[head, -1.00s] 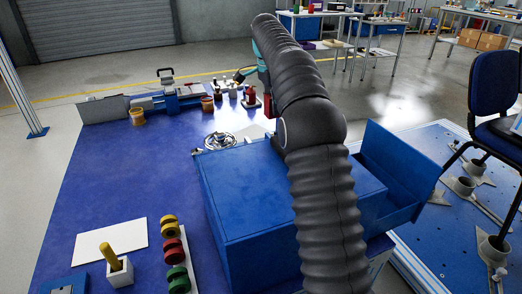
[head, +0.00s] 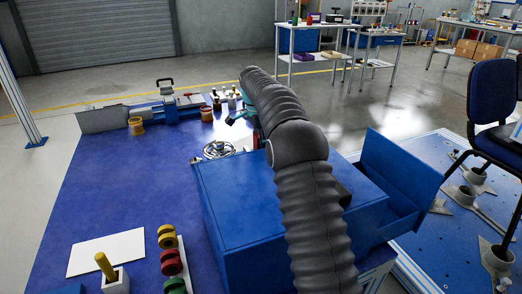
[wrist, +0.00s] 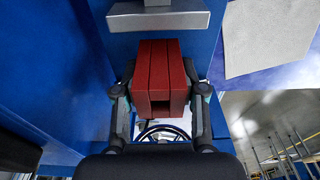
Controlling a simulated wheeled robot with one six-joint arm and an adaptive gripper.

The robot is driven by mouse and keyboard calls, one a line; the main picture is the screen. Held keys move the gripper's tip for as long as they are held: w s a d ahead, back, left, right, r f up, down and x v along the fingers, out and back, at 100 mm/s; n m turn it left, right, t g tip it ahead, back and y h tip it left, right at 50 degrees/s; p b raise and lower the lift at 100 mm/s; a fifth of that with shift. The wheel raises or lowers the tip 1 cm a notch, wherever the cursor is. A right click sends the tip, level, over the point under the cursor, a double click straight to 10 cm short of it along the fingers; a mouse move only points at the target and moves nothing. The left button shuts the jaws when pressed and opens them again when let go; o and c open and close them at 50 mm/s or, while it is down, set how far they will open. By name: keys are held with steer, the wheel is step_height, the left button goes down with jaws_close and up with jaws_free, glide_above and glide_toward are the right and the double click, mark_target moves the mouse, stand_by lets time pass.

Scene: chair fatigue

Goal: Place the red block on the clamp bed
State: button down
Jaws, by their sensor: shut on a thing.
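My gripper (wrist: 160,98) is shut on the red block (wrist: 158,72), which sits between the two fingers in the wrist view. What appears to be the clamp bed, a blue and grey fixture (head: 172,110) with an upright handle, stands at the far end of the blue table, left of my gripper. The block is apart from it.
A blue cabinet (head: 226,205) with an open drawer (head: 398,178) stands on the blue table (head: 125,195). Small bottles (head: 228,99), a coiled cable (head: 220,148) and orange cups (head: 136,126) lie near the far end. Coloured spools (head: 171,262) stand in front. The table's left middle is clear.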

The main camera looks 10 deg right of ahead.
steer(key=shift+f, duration=1.25)
steer(key=shift+f, duration=0.2)
steer(key=c, duration=0.7)
jaws_free()
steer(key=shift+o, duration=0.2)
